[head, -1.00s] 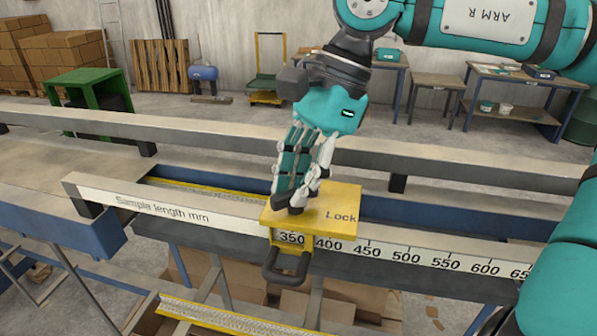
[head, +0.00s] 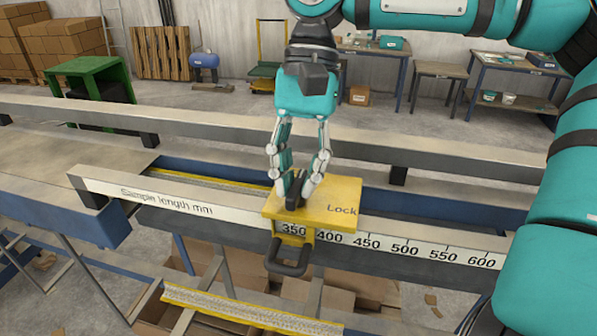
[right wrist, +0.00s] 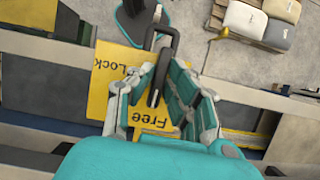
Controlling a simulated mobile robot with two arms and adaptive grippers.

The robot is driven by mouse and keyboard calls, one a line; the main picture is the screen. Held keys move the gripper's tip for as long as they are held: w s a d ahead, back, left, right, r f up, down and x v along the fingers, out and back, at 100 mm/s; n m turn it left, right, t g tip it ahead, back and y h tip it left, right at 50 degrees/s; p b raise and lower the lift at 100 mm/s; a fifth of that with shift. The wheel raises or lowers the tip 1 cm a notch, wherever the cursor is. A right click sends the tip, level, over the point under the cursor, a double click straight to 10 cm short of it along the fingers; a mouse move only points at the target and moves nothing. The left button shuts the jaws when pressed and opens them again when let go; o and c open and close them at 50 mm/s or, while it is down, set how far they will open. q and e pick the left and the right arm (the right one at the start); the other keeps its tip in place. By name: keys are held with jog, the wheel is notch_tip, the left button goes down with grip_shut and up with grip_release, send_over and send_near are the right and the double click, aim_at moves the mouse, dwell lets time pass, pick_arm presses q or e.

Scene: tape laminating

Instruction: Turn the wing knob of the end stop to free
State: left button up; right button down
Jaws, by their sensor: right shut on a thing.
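The end stop is a yellow plate (head: 338,195) on the scale rail, with "Lock" printed at its right in the head view. Its black wing knob (head: 294,188) shows between the fingers of my right gripper (head: 297,197). The gripper points down and is shut on the knob. In the right wrist view, the dark knob (right wrist: 153,98) lies between the fingers. Its long side runs roughly up and down, with its lower end beside the word "Free" (right wrist: 152,119). "Lock" (right wrist: 121,76) is to its left. The fingers partly cover the knob. My left gripper is not in view.
A dark loop handle (head: 289,262) hangs at the end stop's front. The white scale (head: 400,249) runs along the rail, with the stop near 350. A grey beam (head: 430,171) runs behind the gripper. Cardboard boxes (head: 350,305) lie below.

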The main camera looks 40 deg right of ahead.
jog(key=shift+n, duration=0.4)
jog(key=c, duration=1.3)
grip_release()
jog(key=v, duration=1.2)
jog(key=shift+w+a, duration=0.1)
